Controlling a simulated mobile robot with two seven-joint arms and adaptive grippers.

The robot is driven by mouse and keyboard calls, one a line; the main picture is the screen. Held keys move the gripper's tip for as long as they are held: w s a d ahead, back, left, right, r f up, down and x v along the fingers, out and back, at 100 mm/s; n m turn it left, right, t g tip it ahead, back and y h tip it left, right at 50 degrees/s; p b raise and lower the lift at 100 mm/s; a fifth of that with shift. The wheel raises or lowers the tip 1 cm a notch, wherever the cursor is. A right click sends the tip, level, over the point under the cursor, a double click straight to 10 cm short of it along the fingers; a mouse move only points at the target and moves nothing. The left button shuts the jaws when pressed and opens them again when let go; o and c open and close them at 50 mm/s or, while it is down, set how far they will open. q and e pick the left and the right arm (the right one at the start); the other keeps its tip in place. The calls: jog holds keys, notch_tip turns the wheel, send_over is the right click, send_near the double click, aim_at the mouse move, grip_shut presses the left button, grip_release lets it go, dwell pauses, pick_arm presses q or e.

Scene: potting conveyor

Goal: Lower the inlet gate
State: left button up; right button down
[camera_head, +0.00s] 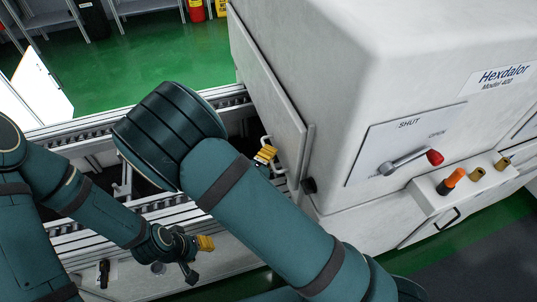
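The inlet gate (267,95) is a pale upright panel on the left side of the white machine, above the conveyor. A light bar handle (279,169) sits by its lower part. The yellow fingertips of my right gripper (265,154) are at this handle; my own forearm hides most of that gripper, so I cannot tell whether it grips the handle. My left gripper (203,245) is low at the near side of the conveyor, apart from the gate. Its finger gap is not clear.
The conveyor (85,127) runs into the machine under the gate. The machine (350,70) has a panel marked SHUT with a red-knobbed lever (408,160). An orange knob (452,180) and brass-coloured knobs stand on a ledge.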

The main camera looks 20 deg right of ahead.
notch_tip(320, 180, down, 8)
jog(key=b, duration=0.3)
jog(key=shift+f, duration=0.15)
jog(key=c, duration=1.1)
grip_release()
jog(key=shift+w, duration=0.1)
jog(key=shift+o, duration=0.2)
jog(key=v, duration=1.2)
